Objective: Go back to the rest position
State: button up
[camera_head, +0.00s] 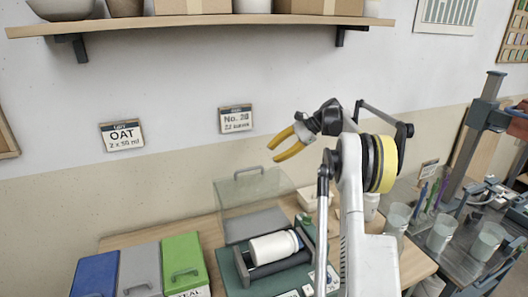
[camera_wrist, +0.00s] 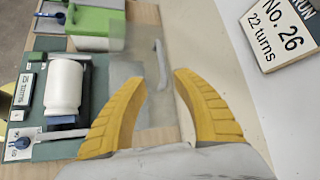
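My gripper (camera_head: 282,147) is raised in front of the wall, above the back of the bench, with its yellow fingers pointing left in the head view. In the wrist view my gripper (camera_wrist: 158,95) shows two yellow fingers spread apart. Nothing is between them. A white jar (camera_head: 273,247) lies on its side on the rollers of a green machine (camera_head: 226,263), below my gripper. The jar also shows in the wrist view (camera_wrist: 64,88), left of the fingers and apart from them.
Blue (camera_head: 95,274), grey (camera_head: 140,268) and green (camera_head: 182,262) lidded bins stand at the left. A clear cover (camera_head: 252,192) stands behind the machine. A shelf (camera_head: 210,21) with pots and boxes hangs above. Glass beakers (camera_head: 398,216) stand at the right. Wall signs (camera_head: 122,135) hang behind.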

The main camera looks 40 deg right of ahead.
jog(key=s+a+r+n+g+h+b, duration=0.1)
jog(key=s+a+r+n, duration=0.1)
jog(key=a, duration=0.6)
jog(key=s+a+r+n+h+b, duration=0.1)
jog(key=a+r+n+h+b, duration=0.15)
jog(key=a, duration=0.55)
jog(key=s+a+n+h, duration=0.1)
jog(key=s+a+n, duration=0.3)
jog(key=s+a, duration=0.55)
jog(key=s+a+f+n+h+b, duration=0.1)
jog(key=s+a+f+n, duration=0.2)
jog(key=s, duration=0.4)
jog(key=s+a+f+n+t+h+b, duration=0.1)
jog(key=s+a+f+n+b, duration=0.1)
jog(key=s, duration=0.5)
jog(key=s+a+f+n+t+h+b, duration=0.1)
jog(key=s+a+f+n, duration=0.4)
jog(key=s+f, duration=0.2)
jog(key=shift+a+f, duration=0.2)
jog(key=shift+f, duration=0.15)
jog(key=shift+h, duration=0.25)
